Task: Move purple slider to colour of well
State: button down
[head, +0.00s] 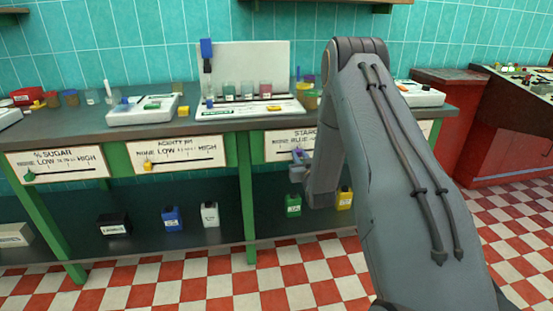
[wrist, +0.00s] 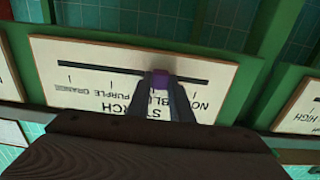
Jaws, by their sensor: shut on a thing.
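The purple slider (wrist: 161,77) sits on the slot of the STARCH panel (wrist: 60,60), which appears upside down in the wrist view. My gripper (wrist: 162,90) is shut on the slider. The slider is beside the BLUE label, with NONE to its right and PURPLE and ORANGE to its left. The fingers hide part of the lettering. In the head view the slider (head: 299,152) and my gripper (head: 300,165) are at the STARCH panel (head: 278,146), partly covered by my arm. Several small beakers (head: 247,91) with green to reddish contents stand on the bench; which one is the well is unclear.
A % SUGAR panel (head: 60,163) with a green slider (head: 30,176) and an ACIDITY panel (head: 178,152) with a yellow slider (head: 148,166) are to the left. Green posts (head: 246,190) support the bench. Bottles (head: 172,218) stand on the lower shelf.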

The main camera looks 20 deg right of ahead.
jog(key=shift+s+d, duration=0.1)
jog(key=shift+d, duration=0.35)
jog(key=c, duration=1.6)
grip_release()
jog(key=shift+o, duration=0.2)
jog(key=shift+a, duration=0.1)
jog(key=s+a, duration=0.1)
jog(key=s, duration=0.6)
jog(key=shift+s, duration=0.35)
